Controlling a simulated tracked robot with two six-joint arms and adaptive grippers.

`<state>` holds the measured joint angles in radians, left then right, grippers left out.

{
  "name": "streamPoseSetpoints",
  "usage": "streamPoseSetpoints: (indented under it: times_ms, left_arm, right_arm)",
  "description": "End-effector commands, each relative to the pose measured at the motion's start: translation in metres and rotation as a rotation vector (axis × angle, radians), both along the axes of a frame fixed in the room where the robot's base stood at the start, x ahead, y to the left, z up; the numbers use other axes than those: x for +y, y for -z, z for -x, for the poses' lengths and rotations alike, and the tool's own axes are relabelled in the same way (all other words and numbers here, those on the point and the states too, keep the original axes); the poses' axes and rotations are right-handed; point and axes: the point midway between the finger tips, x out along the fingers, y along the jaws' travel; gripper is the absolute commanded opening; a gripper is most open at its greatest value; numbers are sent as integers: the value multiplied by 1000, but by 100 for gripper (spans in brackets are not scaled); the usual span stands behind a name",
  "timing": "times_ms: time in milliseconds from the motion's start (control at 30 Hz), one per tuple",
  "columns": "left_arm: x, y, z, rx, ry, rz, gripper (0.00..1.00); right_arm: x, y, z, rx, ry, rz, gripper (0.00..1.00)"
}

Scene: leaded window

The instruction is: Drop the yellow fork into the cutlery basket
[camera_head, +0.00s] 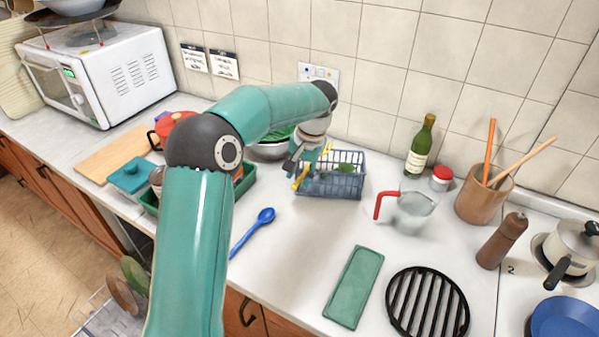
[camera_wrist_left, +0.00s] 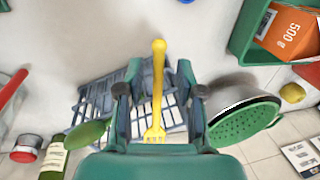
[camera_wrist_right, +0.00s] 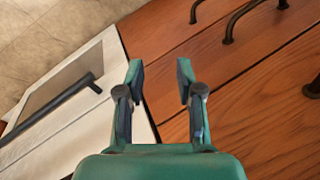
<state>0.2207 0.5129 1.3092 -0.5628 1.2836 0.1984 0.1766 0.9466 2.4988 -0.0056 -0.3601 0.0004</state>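The yellow fork (camera_wrist_left: 157,85) lies between the fingers of my left gripper (camera_wrist_left: 158,92) in the left wrist view, with a gap on each side. Its handle end points away from the wrist and its tines are near the palm. In the head view the fork (camera_head: 299,183) shows slantwise at the left end of the blue wire cutlery basket (camera_head: 345,189). I cannot tell whether it rests on the rim or inside. My left gripper (camera_head: 301,166) is open over that end. The basket (camera_wrist_left: 97,98) also shows beneath the fork. My right gripper (camera_wrist_right: 160,85) is open and empty, facing cabinet fronts.
A green spoon (camera_wrist_left: 88,134) is at the basket. A colander (camera_wrist_left: 240,122) stands close beside it. A glass jug with a red handle (camera_head: 410,212) is to its right. A blue spoon (camera_head: 254,230) lies in front. Bare counter lies around the blue spoon.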

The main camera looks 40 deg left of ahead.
Motion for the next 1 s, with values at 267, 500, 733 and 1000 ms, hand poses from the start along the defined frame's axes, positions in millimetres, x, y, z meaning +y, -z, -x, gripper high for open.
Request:
streamPoseSetpoints:
  times_ms: [267,500,733,1000]
  left_arm:
    - [-3,-18,-2,-4,1,-1,37]
    - [-12,-65,-4,-6,0,-1,37]
    - [-20,-106,-5,-2,0,-1,37]
    - [-23,-122,-5,0,1,0,37]
  right_arm:
    - [0,-1,0,0,0,0,36]
    - [0,0,0,0,0,0,36]
    - [0,-5,0,0,0,0,36]
    - [0,-7,0,0,0,0,36]
